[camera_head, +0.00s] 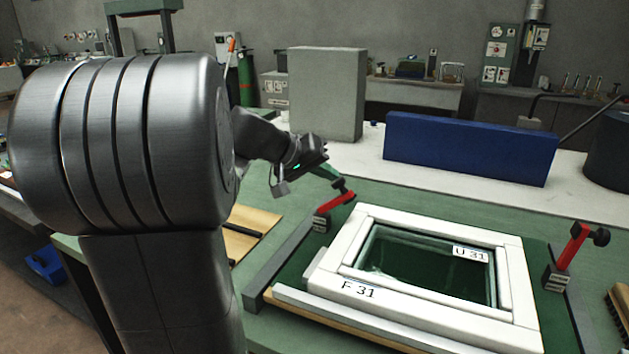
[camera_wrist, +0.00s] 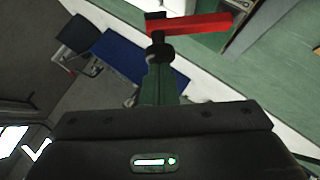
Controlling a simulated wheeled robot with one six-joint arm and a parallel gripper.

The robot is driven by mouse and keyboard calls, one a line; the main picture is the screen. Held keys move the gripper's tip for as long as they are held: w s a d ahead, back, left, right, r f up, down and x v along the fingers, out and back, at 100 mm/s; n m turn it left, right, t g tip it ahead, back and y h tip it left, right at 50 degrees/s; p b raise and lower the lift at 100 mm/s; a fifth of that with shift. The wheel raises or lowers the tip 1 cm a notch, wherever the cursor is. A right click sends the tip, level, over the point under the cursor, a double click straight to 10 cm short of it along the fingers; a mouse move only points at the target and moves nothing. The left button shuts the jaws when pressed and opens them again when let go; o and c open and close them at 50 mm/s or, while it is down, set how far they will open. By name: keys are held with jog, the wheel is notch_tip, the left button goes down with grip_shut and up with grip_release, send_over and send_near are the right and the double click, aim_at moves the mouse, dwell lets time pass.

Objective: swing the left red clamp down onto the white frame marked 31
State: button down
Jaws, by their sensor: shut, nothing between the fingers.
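The left red clamp (camera_head: 335,202) stands at the left of the white frame (camera_head: 430,314) marked F 31. Its red arm slopes up and right from a grey block to a black knob near the frame's far left corner. I cannot tell whether the knob is over the frame. My gripper (camera_head: 338,182) is shut and empty, its green fingertips at the knob. In the wrist view the shut fingertips (camera_wrist: 157,66) meet or nearly meet the black knob, with the red clamp arm (camera_wrist: 205,25) beyond. Contact is unclear.
A right red clamp (camera_head: 572,246) stands raised beside the frame. A glass pane marked U 31 (camera_head: 425,268) lies inside the frame. A blue block (camera_head: 470,150) and a grey block (camera_head: 328,95) stand behind. Dark rails (camera_head: 285,262) flank the frame.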

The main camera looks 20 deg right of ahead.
jog(key=shift+s+d+f+m+t+y+b, duration=0.25)
jog(key=shift+s+d+m+t+y, duration=0.1)
jog(key=shift+s+d+y, duration=0.15)
jog(key=shift+s+d+f+m+t+y+b, duration=0.15)
jog(key=shift+s+d+m+t+y+b, duration=0.15)
jog(key=shift+s+d+y, duration=0.2)
jog(key=shift+s+d+f+m+t+y, duration=0.65)
jog(key=shift+s+d+f+t+y, duration=0.25)
jog(key=shift+s+t, duration=0.15)
jog(key=shift+s+d+f+b, duration=0.2)
jog(key=shift+s+f+b, duration=0.1)
jog(key=shift+f+b, duration=0.05)
jog(key=s+a+r+p, duration=0.2)
jog(key=r, duration=0.3)
jog(key=s+a+r+p, duration=0.2)
jog(key=r, duration=0.4)
jog(key=shift+s+a+r, duration=0.15)
jog(key=shift+s+a, duration=0.1)
jog(key=shift+a, duration=0.15)
